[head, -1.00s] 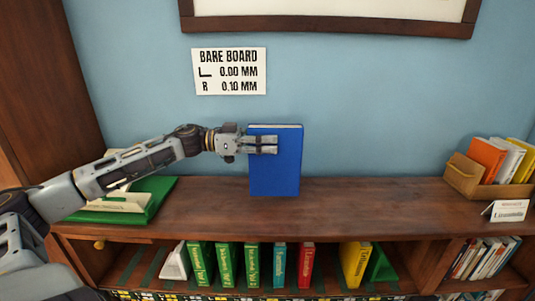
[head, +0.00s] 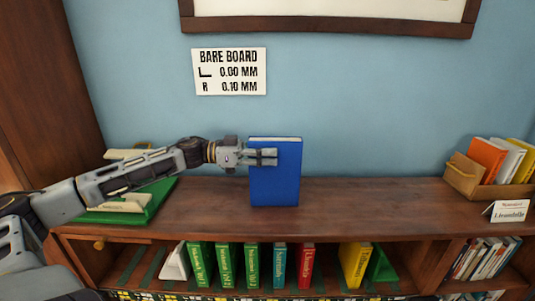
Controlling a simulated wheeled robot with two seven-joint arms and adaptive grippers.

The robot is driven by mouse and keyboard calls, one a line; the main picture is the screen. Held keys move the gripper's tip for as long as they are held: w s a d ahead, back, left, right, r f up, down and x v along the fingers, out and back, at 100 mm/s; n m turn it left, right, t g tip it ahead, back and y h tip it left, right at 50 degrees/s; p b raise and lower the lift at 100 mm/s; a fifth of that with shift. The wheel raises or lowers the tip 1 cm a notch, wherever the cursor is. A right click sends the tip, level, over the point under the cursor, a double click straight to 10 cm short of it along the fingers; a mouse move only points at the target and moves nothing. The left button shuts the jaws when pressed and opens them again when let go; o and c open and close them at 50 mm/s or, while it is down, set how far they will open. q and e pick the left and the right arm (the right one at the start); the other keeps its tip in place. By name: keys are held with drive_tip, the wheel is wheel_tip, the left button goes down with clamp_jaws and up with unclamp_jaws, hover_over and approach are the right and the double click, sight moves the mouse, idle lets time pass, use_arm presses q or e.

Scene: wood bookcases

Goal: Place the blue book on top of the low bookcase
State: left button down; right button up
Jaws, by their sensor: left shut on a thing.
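The blue book (head: 275,185) is upright over the middle of the low bookcase's wooden top (head: 370,208). My left gripper (head: 262,157) comes in from the left and is shut on the book near its upper left part. The book's lower edge shows against the wooden top; I cannot tell whether it touches the surface. My right gripper is not in view.
A green mat with pale objects (head: 160,195) lies at the left of the top. A wooden box of books (head: 462,178) and a small white card (head: 508,211) stand at the right. Several colored books (head: 223,266) fill the shelf below. The top's middle is otherwise clear.

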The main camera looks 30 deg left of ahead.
use_arm(q)
drive_tip(key=c, duration=1.4)
unclamp_jaws()
drive_tip(key=shift+f, duration=0.1)
drive_tip(key=shift+c, duration=0.2)
drive_tip(key=o, duration=0.4)
drive_tip(key=shift+o, duration=0.2)
drive_tip(key=p+v, duration=0.7)
drive_tip(key=v, duration=0.5)
